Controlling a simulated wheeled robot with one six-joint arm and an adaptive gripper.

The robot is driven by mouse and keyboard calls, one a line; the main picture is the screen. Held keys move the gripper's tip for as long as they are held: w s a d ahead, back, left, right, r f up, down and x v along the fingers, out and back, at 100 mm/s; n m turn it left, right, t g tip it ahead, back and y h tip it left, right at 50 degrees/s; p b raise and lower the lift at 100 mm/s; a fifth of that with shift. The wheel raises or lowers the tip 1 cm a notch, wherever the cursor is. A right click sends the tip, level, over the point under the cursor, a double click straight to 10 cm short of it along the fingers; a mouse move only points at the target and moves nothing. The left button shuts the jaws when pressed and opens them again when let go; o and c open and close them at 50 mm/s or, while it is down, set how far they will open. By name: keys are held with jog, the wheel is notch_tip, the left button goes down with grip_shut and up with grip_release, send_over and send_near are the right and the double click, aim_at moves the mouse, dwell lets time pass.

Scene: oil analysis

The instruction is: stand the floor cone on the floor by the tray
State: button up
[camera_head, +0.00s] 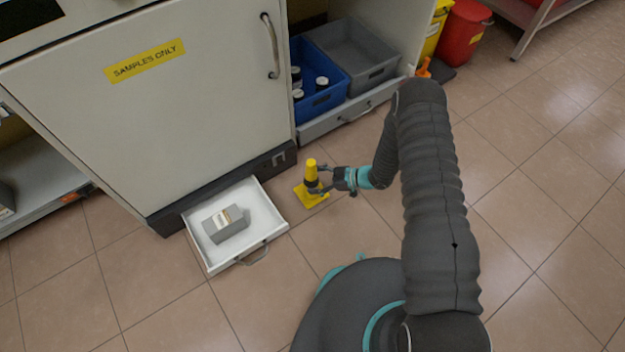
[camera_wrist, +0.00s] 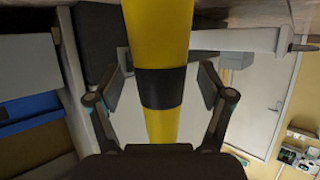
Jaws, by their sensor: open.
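The floor cone (camera_head: 311,174), yellow with a black band, stands upright on its square yellow base on the tiled floor. It is beside the right side of the white tray (camera_head: 197,243), which is the pulled-out low drawer with a grey box in it. My gripper (camera_head: 317,179) is at the cone's upper part, with fingers on either side. In the wrist view the cone (camera_wrist: 162,120) passes between the open fingers of my gripper (camera_wrist: 163,92), with a visible gap on each side. The cone's base is out of the wrist view.
The white cabinet (camera_head: 200,105) with a "SAMPLES ONLY" label stands behind the tray. To its right, a blue bin (camera_head: 325,99) with dark bottles and a grey bin (camera_head: 375,78) sit on a low drawer. Red and yellow containers stand at the top. The floor at right is clear.

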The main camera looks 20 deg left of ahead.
jog(key=s+v, duration=0.1)
jog(key=v, duration=1)
jog(key=w+d+r+m+t+h, duration=0.1)
jog(key=w+d+r+t+h, duration=0.2)
jog(key=w+r, duration=0.5)
jog(key=w+d+r+m+t+h, duration=0.2)
jog(key=w+d+r+t, duration=0.15)
jog(key=w+r, duration=0.35)
jog(key=d+r+m+t+h, duration=0.25)
jog(key=d+r, duration=0.25)
jog(key=r, duration=0.5)
jog(key=d+r+m+t+h, duration=0.1)
jog(key=d+r+m+h, duration=0.3)
jog(key=r, duration=0.7)
jog(key=s+d+r+m+h, duration=0.2)
jog(key=s+d+r+m, duration=0.15)
jog(key=s+r, duration=0.3)
jog(key=s+d+r+m+h, duration=0.2)
jog(key=s+d+r, duration=0.2)
jog(key=s+r, duration=0.3)
jog(key=s+a+m+g+y, duration=0.1)
jog(key=s+m, duration=0.1)
jog(key=s, duration=0.9)
jog(key=s+a+m+g+y, duration=0.1)
jog(key=s+a+g, duration=0.1)
jog(key=s, duration=1)
jog(key=shift+r+m, duration=0.2)
jog(key=shift+m, duration=0.2)
